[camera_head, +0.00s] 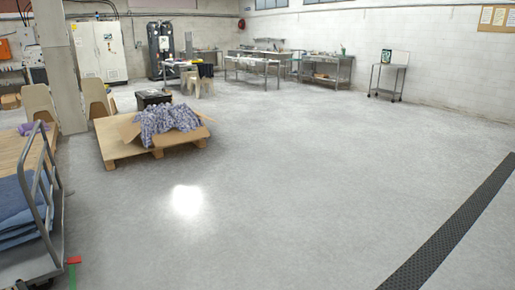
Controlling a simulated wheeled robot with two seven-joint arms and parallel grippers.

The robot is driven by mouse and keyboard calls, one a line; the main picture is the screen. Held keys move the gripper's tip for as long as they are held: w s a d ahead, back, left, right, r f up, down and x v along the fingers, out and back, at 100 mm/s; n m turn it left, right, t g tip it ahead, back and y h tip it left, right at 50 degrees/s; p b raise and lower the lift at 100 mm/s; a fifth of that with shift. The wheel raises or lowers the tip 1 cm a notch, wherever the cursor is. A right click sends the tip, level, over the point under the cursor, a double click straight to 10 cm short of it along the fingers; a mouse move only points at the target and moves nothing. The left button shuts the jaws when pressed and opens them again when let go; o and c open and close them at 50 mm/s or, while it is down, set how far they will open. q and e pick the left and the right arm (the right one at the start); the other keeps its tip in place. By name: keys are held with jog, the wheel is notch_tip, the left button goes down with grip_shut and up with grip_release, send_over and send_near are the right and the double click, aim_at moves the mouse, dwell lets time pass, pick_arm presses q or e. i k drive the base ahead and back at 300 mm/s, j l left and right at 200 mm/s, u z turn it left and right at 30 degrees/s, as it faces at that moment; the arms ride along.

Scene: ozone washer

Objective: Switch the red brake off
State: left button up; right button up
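A small red part (74,260), which looks like the red brake, shows at the lower left edge of the view, low down at the corner of a cart (57,235). A short green strip (72,279) sits just below it. The cart has a grey metal frame and a curved handle, and it carries folded blue cloth (20,215). The cart is cut off by the left edge. The red part is too small to tell its position. Neither of my grippers is in view.
A wooden pallet (112,150) with an open cardboard box of patterned cloth (168,120) stands behind the cart. Beige chairs (97,98) and a pillar (57,70) are at the left. Workbenches (330,70) line the back. The floor in the middle and right is clear.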

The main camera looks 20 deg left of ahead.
aim_at(72, 260)
jog(key=i+u, duration=0.35)
jog(key=i+l+u, duration=0.1)
jog(key=i+u, duration=0.25)
jog(key=i, duration=0.15)
jog(key=i+l+u, duration=0.2)
jog(key=i+u, duration=0.2)
jog(key=i+l+u, duration=0.15)
jog(key=i+u, duration=0.25)
jog(key=i+l+u, duration=0.2)
jog(key=u, duration=0.2)
jog(key=i+l+u, duration=0.2)
jog(key=l+u, duration=0.2)
jog(key=i+l+u, duration=0.2)
jog(key=u, duration=0.2)
jog(key=l, duration=0.1)
